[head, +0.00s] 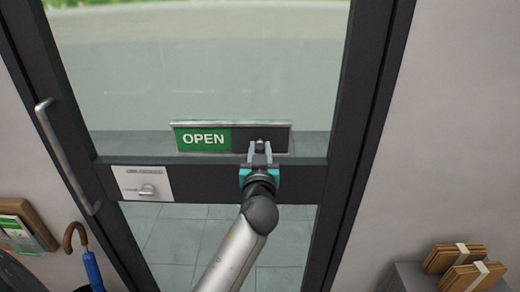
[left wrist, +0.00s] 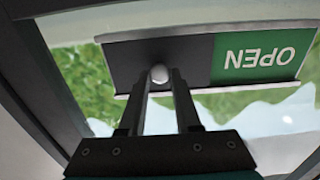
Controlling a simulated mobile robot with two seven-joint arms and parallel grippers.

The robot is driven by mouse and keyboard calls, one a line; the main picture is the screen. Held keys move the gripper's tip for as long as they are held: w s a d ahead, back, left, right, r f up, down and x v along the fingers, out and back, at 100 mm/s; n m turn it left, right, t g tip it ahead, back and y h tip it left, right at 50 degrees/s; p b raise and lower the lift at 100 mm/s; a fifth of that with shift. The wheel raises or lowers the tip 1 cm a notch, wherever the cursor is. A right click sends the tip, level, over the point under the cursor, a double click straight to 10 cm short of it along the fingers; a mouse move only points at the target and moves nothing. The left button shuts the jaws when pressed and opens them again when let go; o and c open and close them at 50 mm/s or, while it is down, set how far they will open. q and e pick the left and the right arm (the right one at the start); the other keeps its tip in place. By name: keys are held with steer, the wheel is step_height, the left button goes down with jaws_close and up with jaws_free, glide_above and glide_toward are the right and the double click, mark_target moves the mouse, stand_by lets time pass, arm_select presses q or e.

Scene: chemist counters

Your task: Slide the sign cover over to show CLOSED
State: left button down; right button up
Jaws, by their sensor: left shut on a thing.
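The sign (head: 203,139) is a flat plate in a pale-edged frame on the glass door. Its left half is green and reads OPEN. A dark sliding cover (head: 273,141) lies over its right half and hides what is beneath. The cover has a small round knob (head: 260,143). My left gripper (head: 260,150) is shut on the knob. In the left wrist view, the sign (left wrist: 264,59) appears upside down, with the cover (left wrist: 130,60) at left and the pale knob (left wrist: 159,74) between the fingers. My right gripper is not in view.
The sign sits just above the dark crossbar of the door (head: 354,130). A white notice (head: 143,182) is on the crossbar at left, near a long door handle (head: 67,157). An umbrella (head: 90,262) stands lower left; wrapped brown bundles (head: 455,258) lie lower right.

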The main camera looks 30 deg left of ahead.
arm_select(q)
steer(key=shift+a, duration=0.1)
stand_by(0.4)
steer(key=s+a+p, duration=0.1)
steer(key=s+a, duration=0.1)
steer(key=a, duration=0.2)
steer(key=s+a+p, duration=0.1)
steer(key=s+a, duration=0.2)
steer(key=a, duration=0.1)
steer(key=s+a+p, duration=0.1)
steer(key=s+a, duration=0.2)
steer(key=a, duration=0.2)
steer(key=shift+r+p, duration=0.15)
steer(key=shift+p, duration=0.15)
steer(key=c, duration=0.6)
jaws_free()
steer(key=shift+a, duration=0.1)
steer(key=shift+c, duration=0.2)
steer(key=shift+s+d, duration=0.25)
steer(key=b+v, duration=0.1)
steer(key=v, duration=1.3)
steer(key=shift+s+d+b, duration=0.25)
steer(key=shift+b, duration=0.1)
